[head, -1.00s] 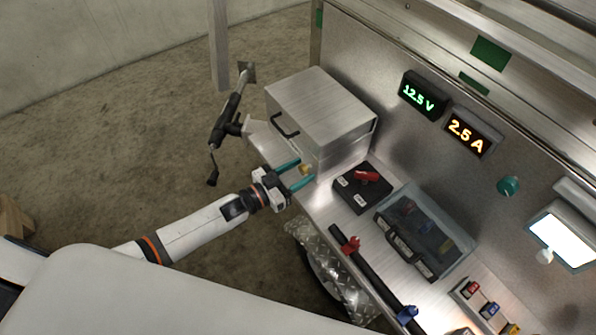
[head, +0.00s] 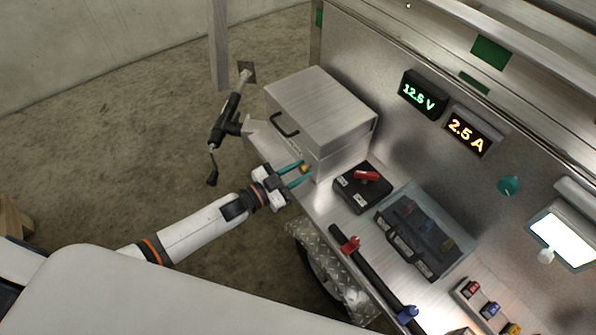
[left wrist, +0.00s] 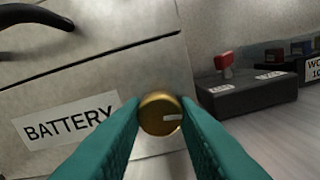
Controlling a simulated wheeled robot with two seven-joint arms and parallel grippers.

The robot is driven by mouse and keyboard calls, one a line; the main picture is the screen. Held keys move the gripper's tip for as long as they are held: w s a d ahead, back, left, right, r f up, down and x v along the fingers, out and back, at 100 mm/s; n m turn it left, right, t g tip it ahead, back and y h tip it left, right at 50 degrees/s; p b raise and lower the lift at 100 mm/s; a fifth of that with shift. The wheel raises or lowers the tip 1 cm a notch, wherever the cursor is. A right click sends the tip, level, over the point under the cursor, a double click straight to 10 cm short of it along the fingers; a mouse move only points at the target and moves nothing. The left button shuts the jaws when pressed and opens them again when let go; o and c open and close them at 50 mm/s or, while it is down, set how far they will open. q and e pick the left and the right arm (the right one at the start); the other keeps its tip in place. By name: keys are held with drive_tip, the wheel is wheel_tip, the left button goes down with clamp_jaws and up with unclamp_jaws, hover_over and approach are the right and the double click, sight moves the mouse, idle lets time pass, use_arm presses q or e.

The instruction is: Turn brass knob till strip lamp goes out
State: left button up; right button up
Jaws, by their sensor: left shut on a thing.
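The brass knob (left wrist: 161,115) sits on the front of the metal box labelled BATTERY (left wrist: 60,95); a pale mark on the knob points right in the left wrist view. It also shows small in the head view (head: 304,169). My left gripper (head: 297,173) has its teal fingers on either side of the knob and is shut on it. The strip lamp (head: 563,240) at the right edge of the head view glows white. My right gripper is not in view.
A black box with a red switch (head: 367,176) stands right of the battery box (head: 322,105). A clear-lidded case (head: 425,230) lies beyond it. Displays read 12.5 V (head: 424,95) and 2.5 A (head: 472,132). A black tool (head: 228,115) hangs left.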

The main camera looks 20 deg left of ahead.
use_arm(q)
drive_tip(key=o, duration=1)
drive_tip(key=shift+s, duration=0.1)
drive_tip(key=v, duration=1.2)
drive_tip(key=shift+b, duration=0.4)
